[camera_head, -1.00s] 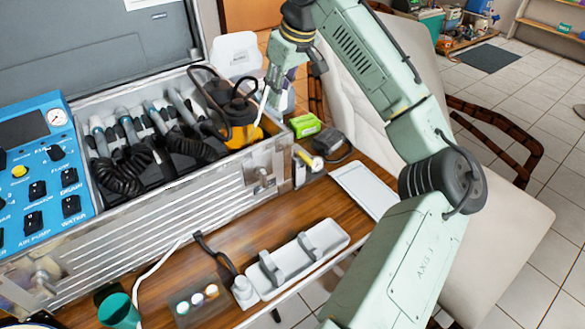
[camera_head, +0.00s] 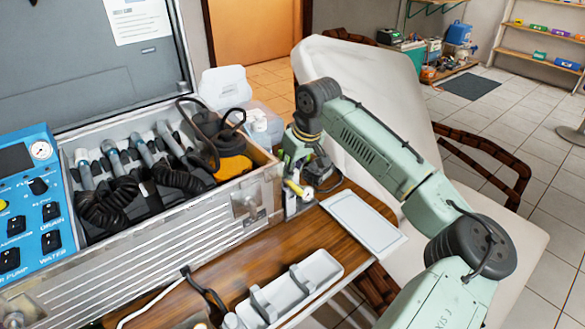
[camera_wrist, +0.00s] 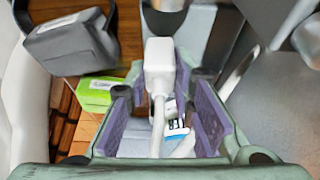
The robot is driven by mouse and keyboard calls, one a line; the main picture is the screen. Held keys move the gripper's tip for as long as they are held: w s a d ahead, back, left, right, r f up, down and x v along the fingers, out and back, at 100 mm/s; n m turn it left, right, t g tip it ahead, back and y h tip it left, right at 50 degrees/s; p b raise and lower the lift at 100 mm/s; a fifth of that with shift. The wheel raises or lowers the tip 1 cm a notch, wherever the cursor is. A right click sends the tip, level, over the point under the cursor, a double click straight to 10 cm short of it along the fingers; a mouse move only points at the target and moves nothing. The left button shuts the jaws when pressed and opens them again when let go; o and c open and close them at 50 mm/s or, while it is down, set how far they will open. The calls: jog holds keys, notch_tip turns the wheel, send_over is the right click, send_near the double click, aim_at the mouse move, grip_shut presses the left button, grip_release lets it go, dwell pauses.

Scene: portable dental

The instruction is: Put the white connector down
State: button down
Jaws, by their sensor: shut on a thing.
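The white connector (camera_wrist: 159,65) shows in the wrist view between the purple-padded fingers of my gripper (camera_wrist: 163,88), with its white cable (camera_wrist: 157,125) running toward the camera. My gripper is shut on it. In the head view my gripper (camera_head: 297,150) points down just right of the metal case's right end, over the wooden table (camera_head: 285,238).
A dark grey adapter (camera_wrist: 72,42) and a green box (camera_wrist: 97,93) lie near my gripper. The metal case (camera_head: 200,232) stands left of it. A flat white tray (camera_head: 365,222) lies to the right. A grey holder (camera_head: 290,290) and bare wood are at the front.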

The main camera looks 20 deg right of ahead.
jog(key=shift+f, duration=0.25)
jog(key=c, duration=1.4)
grip_release()
jog(key=shift+r, duration=0.15)
jog(key=b+v, duration=0.1)
jog(key=v, duration=1.1)
jog(key=shift+b, duration=0.3)
